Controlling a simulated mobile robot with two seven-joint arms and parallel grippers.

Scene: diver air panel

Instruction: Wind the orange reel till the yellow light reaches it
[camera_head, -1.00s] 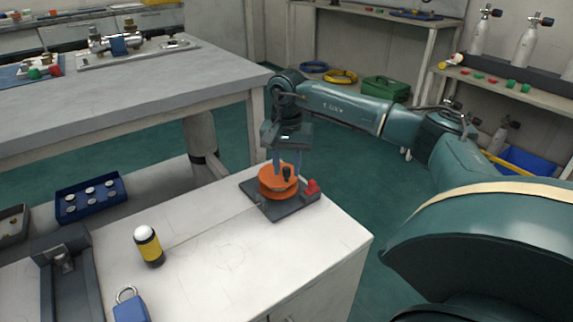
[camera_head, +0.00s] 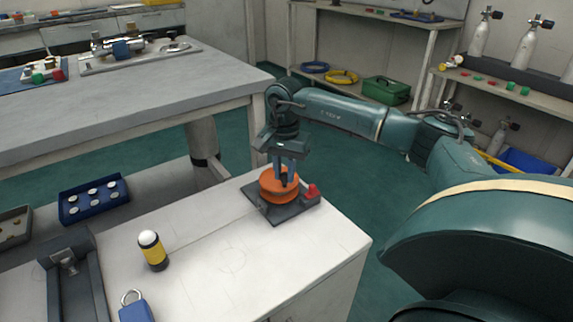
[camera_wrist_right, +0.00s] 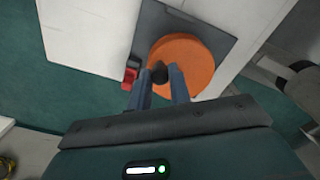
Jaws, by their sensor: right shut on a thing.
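The orange reel (camera_head: 272,186) sits on a dark base plate (camera_head: 270,213) near the right end of the white bench. A dark crank knob (camera_wrist_right: 159,71) stands up from the reel. My right gripper (camera_head: 286,178) comes down from above and is shut on the knob; its blue fingers (camera_wrist_right: 158,84) sit on either side of it in the right wrist view. The yellow light (camera_head: 152,251), a yellow and black cylinder with a white top, stands upright on the bench, left of the reel and apart from it. A thin line runs between them. My left gripper is out of view.
A red part (camera_head: 312,190) sits at the base plate's right corner. A blue padlock (camera_head: 135,310) and a dark bracket (camera_head: 70,270) lie at the bench's front left. A blue tray (camera_head: 94,200) is behind. Bench between light and reel is clear.

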